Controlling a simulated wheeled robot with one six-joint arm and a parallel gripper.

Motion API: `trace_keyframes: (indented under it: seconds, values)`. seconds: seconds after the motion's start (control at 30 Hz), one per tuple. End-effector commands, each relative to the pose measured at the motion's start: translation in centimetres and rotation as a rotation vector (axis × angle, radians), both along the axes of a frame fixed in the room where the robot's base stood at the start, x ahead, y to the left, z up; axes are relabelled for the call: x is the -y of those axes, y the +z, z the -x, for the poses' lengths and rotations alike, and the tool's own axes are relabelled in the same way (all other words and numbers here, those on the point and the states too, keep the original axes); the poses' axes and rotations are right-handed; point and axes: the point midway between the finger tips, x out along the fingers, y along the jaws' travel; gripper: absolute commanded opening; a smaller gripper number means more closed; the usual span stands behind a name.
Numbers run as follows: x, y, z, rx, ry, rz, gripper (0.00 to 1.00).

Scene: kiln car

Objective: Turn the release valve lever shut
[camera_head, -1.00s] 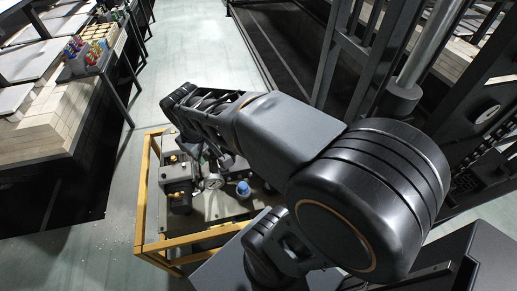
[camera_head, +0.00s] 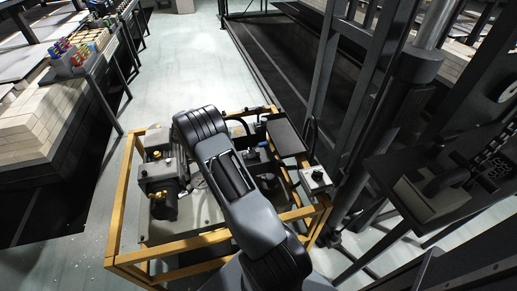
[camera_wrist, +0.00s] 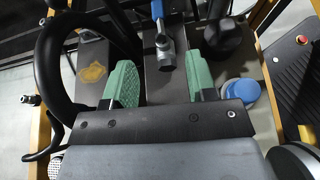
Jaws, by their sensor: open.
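The release valve shows in the wrist view as a silver metal body (camera_wrist: 166,52) with a blue lever (camera_wrist: 158,9) running up to the top edge. The lever's far end is cut off by the frame. My gripper (camera_wrist: 165,82) has two green-padded fingers spread apart, one left and one right of the valve's line. Nothing is between the pads, and I cannot tell how high they are above the valve. In the head view a small blue part (camera_head: 252,153), probably the lever, shows right of my arm; my arm hides the fingers there.
A yellow frame (camera_head: 125,212) surrounds the machinery. A black hose (camera_wrist: 45,60) curves left of my fingers. A dark knob (camera_wrist: 229,38) and a blue cap (camera_wrist: 241,91) stand at right. A control box (camera_head: 316,180) sits on the frame's right side. Dark posts rise beyond it.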

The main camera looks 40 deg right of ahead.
Motion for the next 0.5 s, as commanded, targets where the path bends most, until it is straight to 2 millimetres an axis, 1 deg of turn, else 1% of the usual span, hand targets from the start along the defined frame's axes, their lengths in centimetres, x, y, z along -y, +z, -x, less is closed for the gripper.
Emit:
trace_keyframes:
  seconds: [0.03,0.17,0.27,0.5]
  values:
    - [0.3,-0.8,-0.1,-0.015,0.003,0.007,0.52]
    - [1.2,-1.6,0.2,-0.035,0.008,0.016,0.52]
    - [2.4,-2.2,0.8,-0.038,0.007,0.017,0.52]
    - [6.2,-3.9,3.0,-0.036,0.006,0.016,0.52]
